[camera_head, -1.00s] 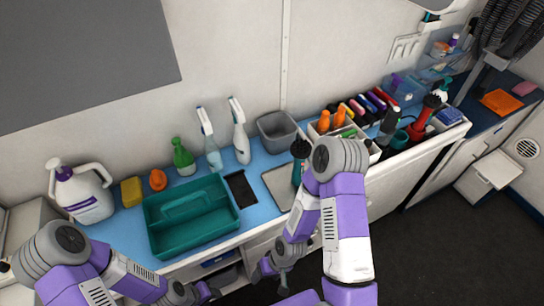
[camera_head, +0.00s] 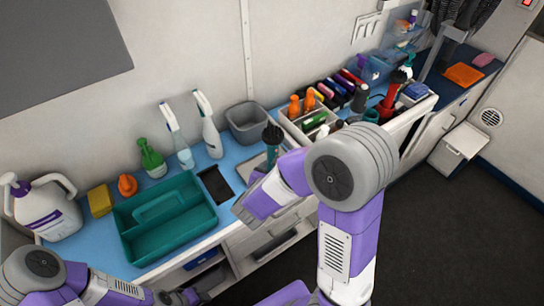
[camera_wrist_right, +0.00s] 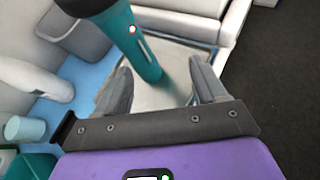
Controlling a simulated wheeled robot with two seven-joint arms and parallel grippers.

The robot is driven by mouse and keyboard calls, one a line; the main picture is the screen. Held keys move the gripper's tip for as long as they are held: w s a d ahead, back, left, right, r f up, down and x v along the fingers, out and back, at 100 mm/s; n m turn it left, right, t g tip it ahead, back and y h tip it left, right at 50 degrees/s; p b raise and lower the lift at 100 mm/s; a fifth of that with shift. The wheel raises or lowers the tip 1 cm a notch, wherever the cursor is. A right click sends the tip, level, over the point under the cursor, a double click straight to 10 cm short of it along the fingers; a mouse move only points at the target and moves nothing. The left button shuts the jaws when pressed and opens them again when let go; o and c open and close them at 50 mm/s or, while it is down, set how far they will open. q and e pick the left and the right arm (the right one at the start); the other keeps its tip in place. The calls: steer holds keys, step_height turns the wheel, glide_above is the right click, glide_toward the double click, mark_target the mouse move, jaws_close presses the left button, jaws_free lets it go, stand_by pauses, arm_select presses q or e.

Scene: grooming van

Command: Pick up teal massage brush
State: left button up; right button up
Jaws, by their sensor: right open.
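The teal massage brush (camera_head: 272,148) stands upright on the counter, with a dark round head on top. It also shows close up in the right wrist view (camera_wrist_right: 142,55), where its teal handle stands between and beyond the fingers. My right gripper (camera_wrist_right: 160,78) is open, one finger on each side of the handle's line, and holds nothing. In the head view my right arm hides this gripper. My left gripper (camera_head: 182,297) is low at the bottom edge, mostly cut off, so its jaws cannot be made out.
A teal caddy (camera_head: 123,224), a dark flat pad (camera_head: 215,185), a grey bin (camera_head: 247,121) and spray bottles (camera_head: 210,135) stand left of the brush. A divided organizer (camera_head: 290,124) with several bottles is close on its right. The floor (camera_head: 440,235) at right is clear.

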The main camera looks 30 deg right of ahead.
mark_target(271, 157)
steer(key=shift+w+a+r+n+t, duration=0.5)
steer(key=shift+w+r+n+t, duration=0.15)
steer(key=shift+w+n+t, duration=0.3)
steer(key=shift+w+d+f, duration=0.1)
steer(key=shift+w+d, duration=0.05)
steer(key=shift+w, duration=0.1)
steer(key=b+x, duration=0.2)
steer(key=x, duration=0.4)
steer(key=shift+w+f, duration=0.2)
steer(key=shift+w, duration=0.1)
steer(key=shift+r, duration=0.1)
steer(key=c, duration=1.3)
